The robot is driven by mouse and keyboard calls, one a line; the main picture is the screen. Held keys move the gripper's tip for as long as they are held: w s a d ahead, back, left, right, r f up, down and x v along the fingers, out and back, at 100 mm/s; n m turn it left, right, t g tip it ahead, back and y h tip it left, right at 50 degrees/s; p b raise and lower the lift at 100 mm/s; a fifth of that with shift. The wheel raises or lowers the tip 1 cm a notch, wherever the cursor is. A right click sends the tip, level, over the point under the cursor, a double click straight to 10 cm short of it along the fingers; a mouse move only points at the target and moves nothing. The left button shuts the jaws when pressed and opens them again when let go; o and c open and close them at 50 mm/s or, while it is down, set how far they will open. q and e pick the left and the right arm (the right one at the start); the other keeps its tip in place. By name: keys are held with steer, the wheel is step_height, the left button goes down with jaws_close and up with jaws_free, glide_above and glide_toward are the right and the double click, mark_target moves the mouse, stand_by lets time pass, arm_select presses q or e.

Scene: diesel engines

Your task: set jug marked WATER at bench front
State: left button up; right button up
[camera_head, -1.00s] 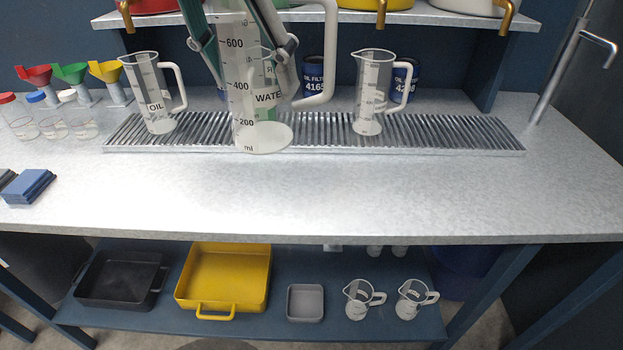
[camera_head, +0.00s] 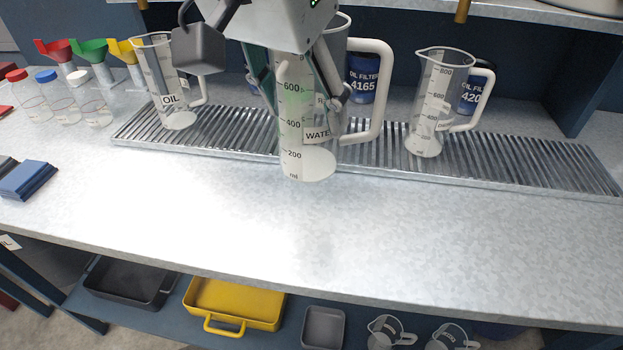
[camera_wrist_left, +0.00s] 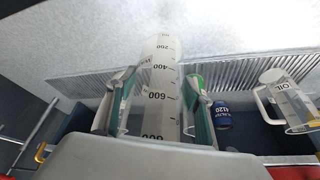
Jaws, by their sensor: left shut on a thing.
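The clear jug marked WATER (camera_head: 303,155) is upright in the head view, with a white handle on its right side. My left gripper (camera_head: 298,90) comes down from above and is shut on the jug's upper body. The jug also shows between the fingers in the left wrist view (camera_wrist_left: 163,90). Its base appears just in front of the drip grating (camera_head: 390,158); I cannot tell whether it touches the bench. The bench front (camera_head: 230,225) is a bare grey metal surface. My right gripper is not in view.
A jug marked OIL (camera_head: 172,100) stands on the grating at left, and another jug (camera_head: 430,110) at right. Blue oil filters (camera_head: 362,78) stand behind. Small bottles (camera_head: 62,105), funnels and blue blocks (camera_head: 28,180) are at left. A yellow tray (camera_head: 235,303) is on the lower shelf.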

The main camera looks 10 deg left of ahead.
mark_target(304, 161)
arm_select(q)
step_height(304, 161, down, 7)
steer(key=shift+f+b, duration=0.1)
steer(key=shift+b, duration=0.7)
steer(key=shift+f, duration=0.65)
step_height(304, 161, down, 3)
steer(key=shift+r+b, duration=0.1)
steer(key=shift+b, duration=0.5)
steer(key=shift+o, duration=0.2)
steer(key=shift+f, duration=0.35)
steer(key=shift+r, duration=0.15)
steer(key=shift+c, duration=0.2)
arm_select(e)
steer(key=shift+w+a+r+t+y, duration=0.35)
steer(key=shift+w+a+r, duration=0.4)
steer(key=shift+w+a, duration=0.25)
arm_select(q)
steer(key=o, duration=1.2)
steer(key=shift+c, duration=0.2)
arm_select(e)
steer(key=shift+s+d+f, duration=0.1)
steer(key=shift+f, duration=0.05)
